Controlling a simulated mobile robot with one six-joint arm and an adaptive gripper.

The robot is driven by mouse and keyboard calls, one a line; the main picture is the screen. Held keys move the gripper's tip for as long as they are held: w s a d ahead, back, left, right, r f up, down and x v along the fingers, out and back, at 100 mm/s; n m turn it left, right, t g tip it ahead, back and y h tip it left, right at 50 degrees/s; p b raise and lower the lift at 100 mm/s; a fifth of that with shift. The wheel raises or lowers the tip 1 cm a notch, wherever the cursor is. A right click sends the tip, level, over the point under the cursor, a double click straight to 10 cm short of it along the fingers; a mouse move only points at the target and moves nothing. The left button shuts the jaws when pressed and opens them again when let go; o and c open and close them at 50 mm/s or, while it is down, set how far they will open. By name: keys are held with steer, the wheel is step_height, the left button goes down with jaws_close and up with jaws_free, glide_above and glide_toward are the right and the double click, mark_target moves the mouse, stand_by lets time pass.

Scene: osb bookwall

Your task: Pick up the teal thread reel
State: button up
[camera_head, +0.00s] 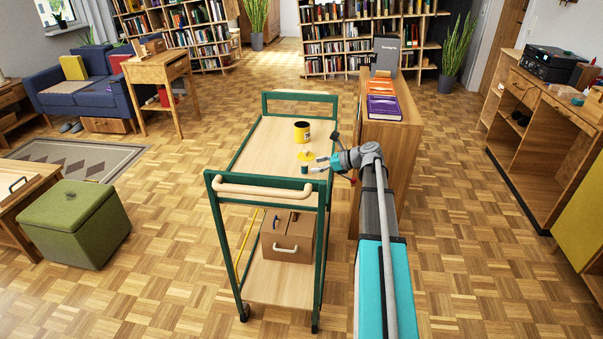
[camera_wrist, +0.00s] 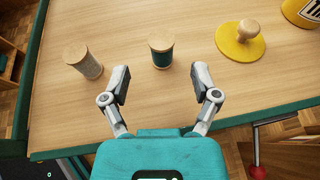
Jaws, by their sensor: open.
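The teal thread reel (camera_wrist: 161,54) stands upright on the cart's wooden top, with pale wooden ends and dark teal thread. It also shows as a small dark shape in the head view (camera_head: 305,169). My gripper (camera_wrist: 164,84) is open in the wrist view, its two fingers spread on either side of the space just in front of the reel. Nothing is between the fingers, and the reel is a little beyond the fingertips. In the head view my gripper (camera_head: 319,165) is low over the cart's right side.
The green-framed cart (camera_head: 262,150) has a raised handle. A wooden cabinet (camera_head: 384,150) stands close on the right.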

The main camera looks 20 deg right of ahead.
mark_target(304, 167)
steer(key=shift+w+a, duration=0.1)
stand_by(0.3)
steer(key=b+x, duration=0.1)
steer(key=x, duration=0.3)
steer(key=shift+w+f+b, duration=0.15)
steer(key=shift+f+b, duration=0.05)
steer(key=shift+b, duration=0.2)
steer(key=shift+w+a+f, duration=0.1)
steer(key=shift+w+a, duration=0.2)
steer(key=shift+w, duration=0.05)
steer(key=c, duration=1)
